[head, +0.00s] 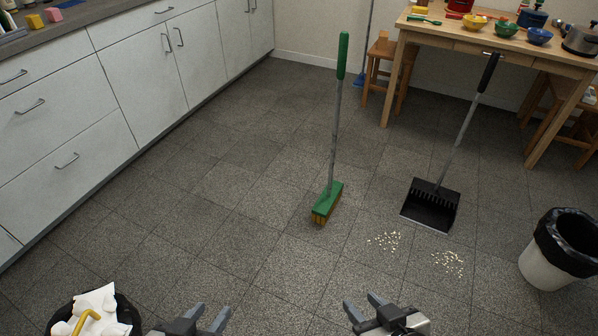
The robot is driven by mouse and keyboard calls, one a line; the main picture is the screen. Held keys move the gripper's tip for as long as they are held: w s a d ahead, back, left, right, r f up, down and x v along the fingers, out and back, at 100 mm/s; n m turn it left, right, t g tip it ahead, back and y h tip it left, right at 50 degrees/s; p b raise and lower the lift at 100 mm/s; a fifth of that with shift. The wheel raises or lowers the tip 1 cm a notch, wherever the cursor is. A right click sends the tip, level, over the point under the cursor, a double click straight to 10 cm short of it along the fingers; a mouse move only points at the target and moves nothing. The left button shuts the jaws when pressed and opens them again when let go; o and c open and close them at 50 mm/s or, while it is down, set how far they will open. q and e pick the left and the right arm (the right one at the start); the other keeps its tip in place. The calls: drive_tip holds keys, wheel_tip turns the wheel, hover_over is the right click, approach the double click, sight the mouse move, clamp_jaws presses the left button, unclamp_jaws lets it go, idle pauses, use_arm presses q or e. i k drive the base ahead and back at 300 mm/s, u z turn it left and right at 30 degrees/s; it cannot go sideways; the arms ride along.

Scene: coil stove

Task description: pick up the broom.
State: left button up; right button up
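The broom stands upright on the dark tiled floor in the middle of the head view. It has a green grip, a grey pole (336,130) and a green head with yellow bristles touching the floor. My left gripper (207,319) is at the bottom edge, left of the broom and nearer to me. My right gripper (364,304) is at the bottom edge, a little right of the broom and nearer to me. Both grippers have their fingers apart with nothing between them. Neither touches the broom.
A black dustpan (431,205) with a long handle stands right of the broom, near two patches of pale crumbs (384,241). A lined bin (548,262) is at right, a filled black bin (127,318) at bottom left. White cabinets (75,115) line the left; a wooden table (450,35) is behind.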

sight(323, 207)
drive_tip(key=u, duration=0.5)
drive_tip(key=i, duration=2.3)
drive_tip(key=z, duration=1.3)
drive_tip(key=i, duration=0.4)
drive_tip(key=z, duration=0.25)
